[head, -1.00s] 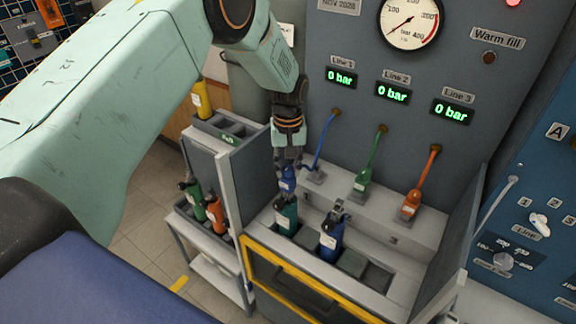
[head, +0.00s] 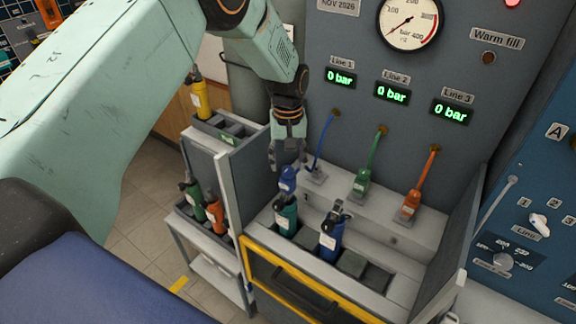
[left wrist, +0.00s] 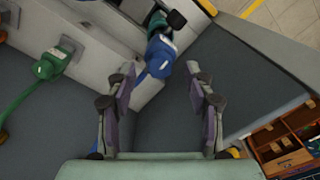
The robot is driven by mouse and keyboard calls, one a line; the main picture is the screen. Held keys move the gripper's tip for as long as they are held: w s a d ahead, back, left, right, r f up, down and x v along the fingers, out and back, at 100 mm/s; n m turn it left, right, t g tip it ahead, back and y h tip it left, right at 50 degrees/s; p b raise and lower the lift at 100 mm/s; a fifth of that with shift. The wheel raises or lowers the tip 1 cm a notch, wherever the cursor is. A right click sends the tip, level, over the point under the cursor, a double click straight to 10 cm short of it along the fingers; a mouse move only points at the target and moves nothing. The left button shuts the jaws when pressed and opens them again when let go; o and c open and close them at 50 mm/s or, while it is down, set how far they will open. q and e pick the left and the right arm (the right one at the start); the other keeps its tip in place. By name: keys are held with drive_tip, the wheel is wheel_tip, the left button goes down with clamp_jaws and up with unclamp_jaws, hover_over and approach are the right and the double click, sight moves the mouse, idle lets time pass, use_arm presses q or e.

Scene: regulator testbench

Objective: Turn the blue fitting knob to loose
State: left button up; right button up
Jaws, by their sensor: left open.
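The blue fitting (head: 288,180) is at the left end of the grey bench, just behind and above a dark green cylinder (head: 286,215). Its knob is not clearly distinguishable, so I cannot tell its setting. My left gripper (head: 286,164) is open, with its fingers pointing down just above the fitting. In the left wrist view the blue fitting (left wrist: 158,57) appears near the fingertips, in line with the gap between them, and neither finger is clearly touching it. My right gripper is not in view.
Green (head: 361,182) and orange (head: 410,203) fittings hang on hoses to the right. A dark blue cylinder (head: 331,236) stands in the front rack. A grey side panel (head: 243,185) rises close left of the gripper. All three line displays read 0 bar.

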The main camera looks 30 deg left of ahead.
sight(287, 170)
use_arm(q)
wheel_tip(287, 170, up, 10)
idle(0.3)
drive_tip(key=shift+s, duration=0.1)
drive_tip(key=s+d+f+m, duration=0.2)
drive_tip(key=s+f, duration=0.6)
drive_tip(key=f, duration=0.2)
drive_tip(key=s+d+f+m, duration=0.1)
drive_tip(key=s+d+f, duration=0.1)
drive_tip(key=s+f, duration=0.75)
drive_tip(key=s+d+f+m, duration=0.1)
drive_tip(key=s+f+m, duration=0.1)
drive_tip(key=s, duration=0.9)
drive_tip(key=s+f+m, duration=0.1)
drive_tip(key=s+f, duration=0.2)
drive_tip(key=s, duration=0.9)
wheel_tip(287, 170, down, 24)
drive_tip(key=w+b, duration=0.1)
drive_tip(key=b, duration=2.3)
drive_tip(key=shift+w+f+b, duration=0.2)
drive_tip(key=shift+b, duration=0.15)
